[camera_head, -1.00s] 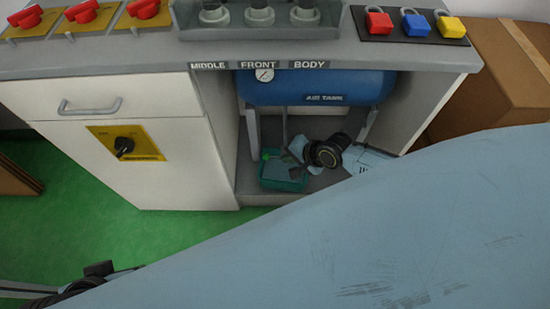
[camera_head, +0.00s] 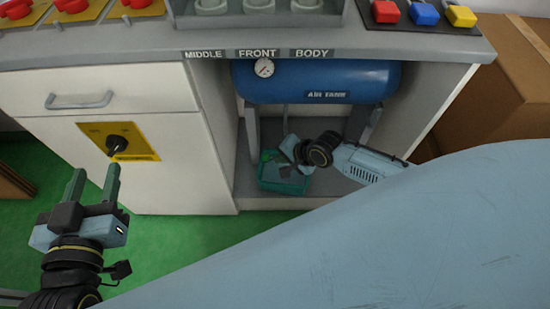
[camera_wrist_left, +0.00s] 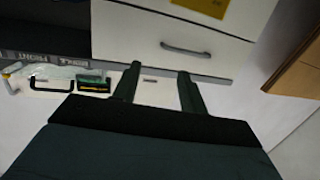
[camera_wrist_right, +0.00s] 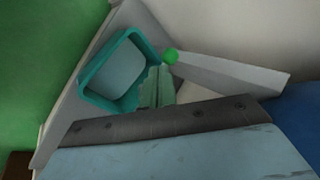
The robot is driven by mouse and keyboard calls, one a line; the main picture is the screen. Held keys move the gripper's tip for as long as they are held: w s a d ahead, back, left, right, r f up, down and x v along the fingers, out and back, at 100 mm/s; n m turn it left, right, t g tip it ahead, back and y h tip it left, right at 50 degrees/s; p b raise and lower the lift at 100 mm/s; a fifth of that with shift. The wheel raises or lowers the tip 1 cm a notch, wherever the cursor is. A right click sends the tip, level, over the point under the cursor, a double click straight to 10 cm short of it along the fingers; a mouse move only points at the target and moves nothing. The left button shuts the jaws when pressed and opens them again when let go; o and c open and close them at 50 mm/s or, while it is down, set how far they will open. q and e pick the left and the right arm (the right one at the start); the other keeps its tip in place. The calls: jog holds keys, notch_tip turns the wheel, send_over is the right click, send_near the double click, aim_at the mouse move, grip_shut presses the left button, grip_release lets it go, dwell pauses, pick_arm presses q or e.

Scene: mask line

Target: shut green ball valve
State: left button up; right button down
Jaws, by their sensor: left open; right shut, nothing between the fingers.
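A small round green piece (camera_wrist_right: 170,56), which looks like part of the green ball valve, shows in the right wrist view beside a grey bar and just beyond my right fingertips. In the head view a green patch (camera_head: 267,156) sits under the blue air tank (camera_head: 315,82); the valve's handle position cannot be made out. My right gripper (camera_wrist_right: 160,72) is shut and empty, close to the green piece; I cannot tell whether they touch. My left gripper (camera_head: 96,170) is open and empty in front of the white cabinet; its fingers also show in the left wrist view (camera_wrist_left: 158,76).
A teal bin (camera_wrist_right: 92,92) stands on the cubby floor beside my right fingers. Tank legs (camera_head: 252,130) and the cubby's side walls narrow the room there. The cabinet has a drawer handle (camera_head: 80,101) and a black knob (camera_head: 118,144). A cardboard box (camera_head: 500,95) stands at right.

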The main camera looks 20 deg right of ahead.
pick_arm(q)
notch_tip(320, 180, up, 9)
jog(key=s+d+t+h+b, duration=0.1)
jog(key=t+h+b, duration=0.1)
jog(key=t, duration=0.4)
jog(key=shift+s+r+t, duration=0.2)
jog(key=shift+s+t, duration=0.1)
pick_arm(e)
jog(key=shift+w+a+f, duration=0.3)
jog(key=shift+w, duration=0.15)
jog(key=shift+w+a+f, duration=0.25)
jog(key=shift+w, duration=0.15)
pick_arm(q)
jog(key=shift+d, duration=0.1)
